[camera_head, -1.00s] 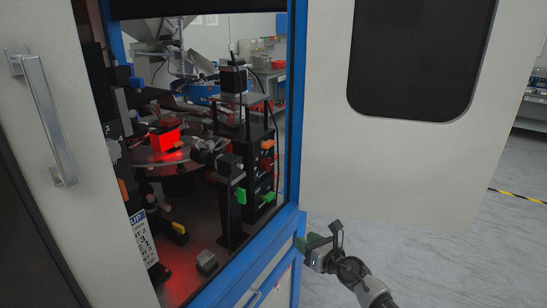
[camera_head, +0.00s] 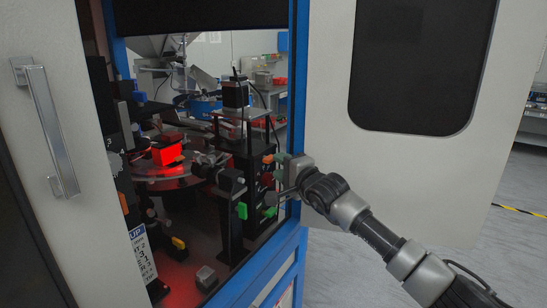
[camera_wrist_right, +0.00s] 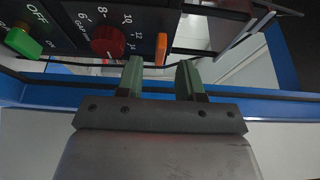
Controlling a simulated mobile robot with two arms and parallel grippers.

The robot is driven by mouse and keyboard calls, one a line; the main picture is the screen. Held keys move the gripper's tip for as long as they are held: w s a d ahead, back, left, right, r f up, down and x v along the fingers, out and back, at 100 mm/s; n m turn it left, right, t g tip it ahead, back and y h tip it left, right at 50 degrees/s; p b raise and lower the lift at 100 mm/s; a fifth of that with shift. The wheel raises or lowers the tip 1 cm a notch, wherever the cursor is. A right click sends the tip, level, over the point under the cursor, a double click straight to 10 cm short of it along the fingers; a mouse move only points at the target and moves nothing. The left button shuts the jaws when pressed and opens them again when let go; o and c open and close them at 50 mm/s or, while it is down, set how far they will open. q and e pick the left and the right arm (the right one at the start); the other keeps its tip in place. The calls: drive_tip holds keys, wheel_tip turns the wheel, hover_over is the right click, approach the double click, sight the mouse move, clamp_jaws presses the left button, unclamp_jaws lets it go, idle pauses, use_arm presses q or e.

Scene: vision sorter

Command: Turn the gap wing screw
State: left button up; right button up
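In the right wrist view a red round knob (camera_wrist_right: 107,41) sits on a black panel, on a dial marked GAP with numbers around it. An orange upright tab (camera_wrist_right: 162,48) stands to its right on the same panel; I cannot tell which of the two is the wing screw. My right gripper (camera_wrist_right: 160,77) is open, with its two green fingers apart and nothing between them. The orange tab lies just beyond the gap between the fingertips, and the red knob is left of the left finger. In the head view the right gripper is at the cabinet opening, partly covering the panel.
A blue frame post (camera_head: 300,75) borders the opening close to my right arm. The open white door (camera_head: 400,165) stands behind that arm. Inside are a red-lit turntable (camera_head: 160,183), a green knob (camera_head: 242,210) and a small grey block (camera_head: 206,277).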

sight(272, 161)
drive_tip(key=shift+p+x, duration=0.4)
drive_tip(key=shift+x, duration=1.45)
drive_tip(key=shift+d, duration=0.1)
drive_tip(key=shift+c, duration=0.4)
clamp_jaws()
